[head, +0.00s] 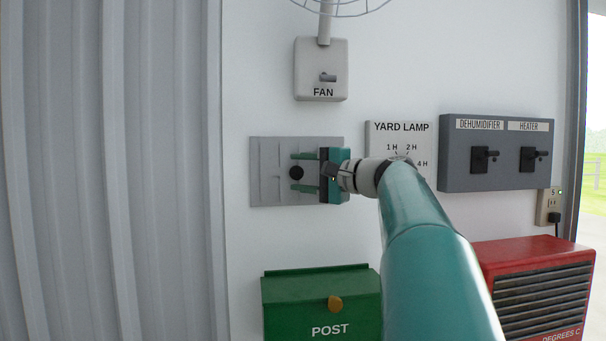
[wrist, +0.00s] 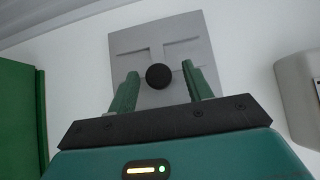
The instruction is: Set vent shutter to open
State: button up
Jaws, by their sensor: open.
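The vent shutter is a grey wall plate (head: 265,172) with a dark round knob (head: 296,172), below the fan switch in the head view. In the wrist view the plate (wrist: 185,32) has raised slats, and its black knob (wrist: 159,76) stands near the middle. My gripper (head: 299,172) is open, its two green fingers above and below the knob in the head view. In the wrist view my gripper (wrist: 159,88) has one finger on each side of the knob, with a gap to each. The right part of the plate is hidden behind my gripper in the head view.
A fan switch box (head: 312,82) is above. A yard lamp dial plate (head: 402,133) and a dehumidifier and heater panel (head: 497,184) are to the right. A green post box (head: 300,300) and a red heater (head: 530,260) stand below. Corrugated metal (head: 110,170) is at left.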

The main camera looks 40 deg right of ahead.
jog(key=shift+w+f, duration=0.15)
jog(key=shift+w, duration=0.15)
jog(key=shift+s, duration=0.3)
jog(key=shift+c, duration=1.3)
grip_shut()
jog(key=shift+s+d, duration=0.2)
jog(key=shift+d, duration=0.45)
jog(key=shift+s+d, duration=0.2)
jog(key=shift+d, duration=0.4)
jog(key=shift+o, duration=1.3)
grip_release()
jog(key=shift+s+d, duration=0.1)
jog(key=shift+s, duration=0.05)
jog(key=v, duration=1.3)
jog(key=shift+s, duration=0.25)
